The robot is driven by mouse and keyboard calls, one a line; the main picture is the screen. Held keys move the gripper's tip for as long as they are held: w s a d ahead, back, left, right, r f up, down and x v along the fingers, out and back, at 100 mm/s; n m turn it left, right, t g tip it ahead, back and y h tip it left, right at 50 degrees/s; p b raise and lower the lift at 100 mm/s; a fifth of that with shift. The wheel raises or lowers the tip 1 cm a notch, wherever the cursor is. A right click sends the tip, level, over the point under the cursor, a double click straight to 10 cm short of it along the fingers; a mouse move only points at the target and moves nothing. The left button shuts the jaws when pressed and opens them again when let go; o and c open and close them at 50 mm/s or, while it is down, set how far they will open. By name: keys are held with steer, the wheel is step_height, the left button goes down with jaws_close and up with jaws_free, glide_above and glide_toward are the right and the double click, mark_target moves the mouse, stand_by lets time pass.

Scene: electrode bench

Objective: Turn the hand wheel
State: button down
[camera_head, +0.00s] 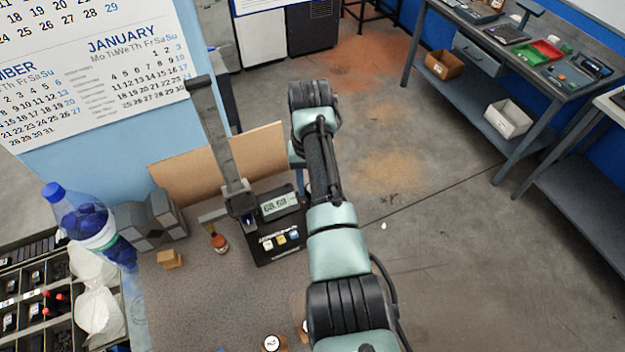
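A dark bench instrument (270,240) stands on the worktop, with a tall grey column (213,130) and a digital display (279,204). Its front panel has several small buttons. I cannot make out a hand wheel; the right side of the instrument is partly hidden by my arm. My arm (337,240) reaches up from the bottom of the picture, just right of the instrument, and bends at the top near the board. My gripper does not show; it is hidden behind the arm links or outside the picture.
A brown board (222,165) stands behind the instrument. A small brown bottle (220,243), a wooden block (170,259), grey blocks (150,222) and a blue-capped plastic bottle (90,222) stand left. Small bottles (271,343) stand at the front. Open floor (450,240) lies right.

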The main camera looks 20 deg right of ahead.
steer(key=m, duration=0.5)
steer(key=shift+r+m, duration=0.1)
steer(key=shift+m, duration=0.3)
steer(key=m, duration=0.4)
steer(key=shift+w, duration=0.1)
steer(key=m, duration=0.5)
steer(key=shift+m, duration=0.4)
steer(key=shift+d+m, duration=0.1)
steer(key=shift+m, duration=2.4)
steer(key=shift+c, duration=2.2)
jaws_free()
